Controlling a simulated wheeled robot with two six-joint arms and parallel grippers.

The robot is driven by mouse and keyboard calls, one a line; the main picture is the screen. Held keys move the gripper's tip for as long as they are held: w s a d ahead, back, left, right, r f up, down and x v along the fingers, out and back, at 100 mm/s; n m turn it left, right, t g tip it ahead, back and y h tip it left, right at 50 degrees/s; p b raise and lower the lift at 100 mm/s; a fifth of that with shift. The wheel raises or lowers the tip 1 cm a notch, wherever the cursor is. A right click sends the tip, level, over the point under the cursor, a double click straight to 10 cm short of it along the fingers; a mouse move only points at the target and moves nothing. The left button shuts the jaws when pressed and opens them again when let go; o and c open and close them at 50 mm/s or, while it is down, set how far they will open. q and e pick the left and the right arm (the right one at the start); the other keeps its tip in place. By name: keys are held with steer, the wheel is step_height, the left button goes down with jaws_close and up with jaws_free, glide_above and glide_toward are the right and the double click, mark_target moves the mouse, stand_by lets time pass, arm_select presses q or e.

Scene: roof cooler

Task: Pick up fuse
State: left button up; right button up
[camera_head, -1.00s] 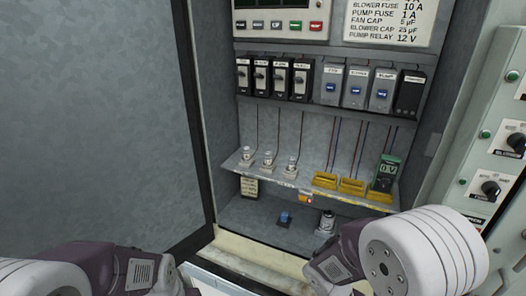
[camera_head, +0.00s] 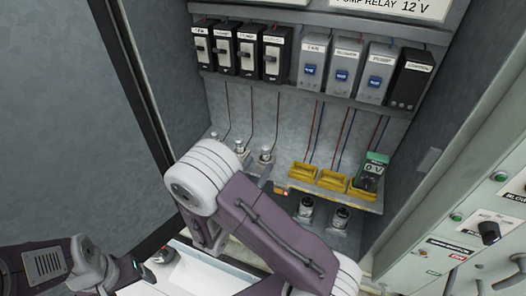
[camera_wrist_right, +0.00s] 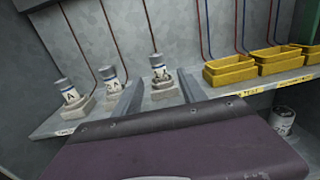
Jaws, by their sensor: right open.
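Three small white fuses with grey caps stand in sockets on a metal shelf (camera_wrist_right: 62,128). They are the left fuse (camera_wrist_right: 68,91), the middle fuse (camera_wrist_right: 110,78) and the right fuse (camera_wrist_right: 158,66); the right one also shows in the head view (camera_head: 266,153). My right gripper (camera_wrist_right: 158,92) is open, its grey fingers pointing at the right fuse from in front, one to each side of its socket in the picture. Whether they touch it cannot be told. In the head view my right arm hides most of this gripper. My left gripper (camera_head: 133,268) is low at the left, its jaws unclear.
Yellow holders (camera_head: 332,180) and a green meter (camera_head: 372,170) stand right of the fuses. Cylinders (camera_head: 310,208) stand below the shelf. Thin wires hang behind, under a row of switches (camera_head: 247,50). The cabinet's side walls bound the space. A white tray (camera_head: 205,275) lies in front.

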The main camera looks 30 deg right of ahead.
mark_target(264, 156)
steer(key=shift+w+d+f, duration=0.1)
steer(key=shift+w+d, duration=0.15)
steer(key=shift+w, duration=0.05)
steer(key=p+x, duration=0.2)
steer(key=x, duration=0.1)
steer(key=p+x, duration=0.1)
steer(key=shift+w+d+r, duration=0.15)
steer(key=shift+d+r, duration=0.15)
steer(key=shift+r, duration=0.1)
steer(key=shift+w+d+f, duration=0.15)
steer(key=shift+w+d, duration=0.1)
jaws_close()
